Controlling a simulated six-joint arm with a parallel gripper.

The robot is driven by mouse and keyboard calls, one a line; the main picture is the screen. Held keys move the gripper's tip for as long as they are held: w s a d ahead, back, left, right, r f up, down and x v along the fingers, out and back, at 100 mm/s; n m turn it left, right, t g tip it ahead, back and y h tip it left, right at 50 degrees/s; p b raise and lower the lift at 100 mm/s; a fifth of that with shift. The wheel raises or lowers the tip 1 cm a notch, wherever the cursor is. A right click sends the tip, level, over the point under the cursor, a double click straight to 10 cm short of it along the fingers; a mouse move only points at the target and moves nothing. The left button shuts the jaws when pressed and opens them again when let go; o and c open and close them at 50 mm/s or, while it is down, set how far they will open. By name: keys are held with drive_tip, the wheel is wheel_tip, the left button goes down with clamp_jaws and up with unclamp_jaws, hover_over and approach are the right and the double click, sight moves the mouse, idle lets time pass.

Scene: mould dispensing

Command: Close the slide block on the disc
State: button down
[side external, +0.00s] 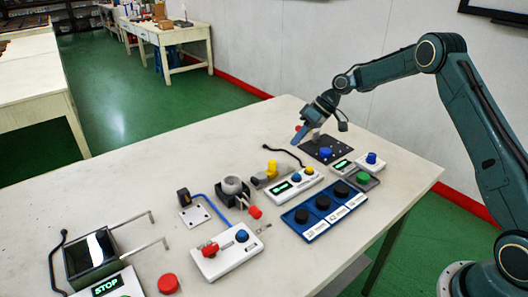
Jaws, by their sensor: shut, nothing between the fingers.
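My gripper (298,140) is at the far right part of the table, pointing down and left beside a dark plate (334,157). Its fingers are shut and I see nothing held between them. The plate carries a blue knob (325,153) and a small grey piece (316,136) close to the gripper. A red knob (298,128) shows just behind the fingers. I cannot tell for certain which part is the slide block or the disc. Whether the gripper touches anything is also unclear at this size.
A blue tray (349,212) with several black round pieces, a white box with a green display (294,186), and a grey cup (232,185) in a black holder stand nearer. A white control box (226,256) is in front.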

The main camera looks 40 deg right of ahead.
drive_tip(key=shift+v, duration=2.7)
drive_tip(key=s+a+r+m+t+h, duration=0.1)
drive_tip(key=s+a+r+h, duration=0.1)
drive_tip(key=s+a+r, duration=0.45)
drive_tip(key=s+a+r+m+h, duration=0.1)
drive_tip(key=s+a+r+h, duration=0.15)
drive_tip(key=s+r, duration=0.75)
drive_tip(key=s+f+m+t+h, duration=0.1)
drive_tip(key=s+f+m+h, duration=0.1)
drive_tip(key=s, duration=2)
drive_tip(key=w+f+y, duration=0.2)
drive_tip(key=w, duration=1.6)
drive_tip(key=w+d+f+y, duration=0.1)
drive_tip(key=w+d+f, duration=0.2)
drive_tip(key=w+f, duration=0.3)
drive_tip(key=w+d+f+m+y, duration=0.1)
drive_tip(key=w+d+f, duration=0.3)
drive_tip(key=w, duration=0.5)
wheel_tip(320, 180, down, 3)
drive_tip(key=shift+d+r+t, duration=0.1)
drive_tip(key=shift+d+t, duration=0.1)
drive_tip(key=shift+t, duration=0.1)
